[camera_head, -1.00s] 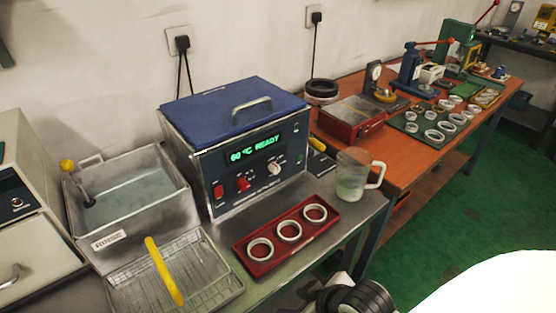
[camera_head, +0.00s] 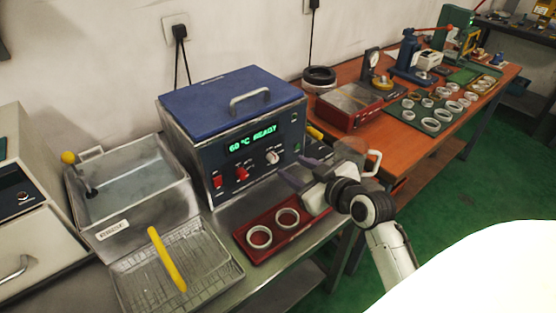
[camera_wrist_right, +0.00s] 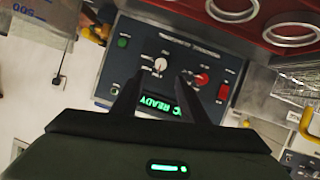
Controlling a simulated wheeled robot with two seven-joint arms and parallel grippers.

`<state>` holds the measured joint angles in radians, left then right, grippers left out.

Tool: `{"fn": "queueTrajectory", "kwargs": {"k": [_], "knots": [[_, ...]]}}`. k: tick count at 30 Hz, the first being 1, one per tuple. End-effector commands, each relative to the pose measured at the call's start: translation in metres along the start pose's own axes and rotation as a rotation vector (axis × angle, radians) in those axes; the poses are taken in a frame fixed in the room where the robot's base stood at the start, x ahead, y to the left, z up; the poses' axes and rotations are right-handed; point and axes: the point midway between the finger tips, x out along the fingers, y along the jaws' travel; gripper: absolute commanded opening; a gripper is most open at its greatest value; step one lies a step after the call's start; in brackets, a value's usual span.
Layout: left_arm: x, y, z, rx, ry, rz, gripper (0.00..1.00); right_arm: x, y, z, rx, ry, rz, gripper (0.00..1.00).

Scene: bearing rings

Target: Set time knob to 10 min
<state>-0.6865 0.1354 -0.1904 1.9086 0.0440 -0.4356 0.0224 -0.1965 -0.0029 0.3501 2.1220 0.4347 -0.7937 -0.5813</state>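The blue-lidded cleaner (camera_head: 230,150) has a dark front panel with a green display reading 60 °C READY. The panel carries a white knob (camera_head: 272,157), a red knob (camera_head: 242,173) and a red switch (camera_head: 217,181). I cannot read which knob is labelled time. My right gripper (camera_head: 297,172) is in front of the panel's right side, apart from it. In the right wrist view its two dark fingers (camera_wrist_right: 159,84) are spread and empty, with the white knob (camera_wrist_right: 160,64) seen beyond their tips. The red knob (camera_wrist_right: 201,79) lies right of the fingers there. My left gripper is out of view.
A red tray (camera_head: 262,257) with white rings lies just below my right gripper, partly hidden by it. A glass beaker (camera_head: 374,160) stands behind my right wrist. A wire basket with a yellow handle (camera_head: 167,260) and a rinse tank (camera_head: 118,236) are at left.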

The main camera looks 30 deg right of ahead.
Motion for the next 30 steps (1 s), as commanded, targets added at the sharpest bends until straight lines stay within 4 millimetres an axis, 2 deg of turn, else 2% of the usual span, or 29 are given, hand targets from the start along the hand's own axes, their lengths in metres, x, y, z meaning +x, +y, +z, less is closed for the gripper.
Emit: {"fn": "queueTrajectory", "kwargs": {"k": [9,13,18,26,27,30], "knots": [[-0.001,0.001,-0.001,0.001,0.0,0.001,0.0,0.06,-0.002,-0.001,0.004,-0.001,-0.003,0.4],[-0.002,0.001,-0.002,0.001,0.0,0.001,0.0,0.076,-0.002,0.0,0.002,-0.002,-0.003,0.4],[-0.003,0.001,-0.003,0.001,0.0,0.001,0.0,0.087,-0.002,0.0,0.001,-0.002,-0.003,0.4],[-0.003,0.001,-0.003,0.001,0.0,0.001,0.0,0.088,-0.002,0.001,0.001,-0.003,-0.003,0.4],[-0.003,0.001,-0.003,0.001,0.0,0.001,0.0,0.088,-0.002,0.001,0.001,-0.003,-0.003,0.38],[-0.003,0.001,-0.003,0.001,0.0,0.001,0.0,0.088,-0.002,0.001,0.001,-0.003,-0.003,0.21]]}}
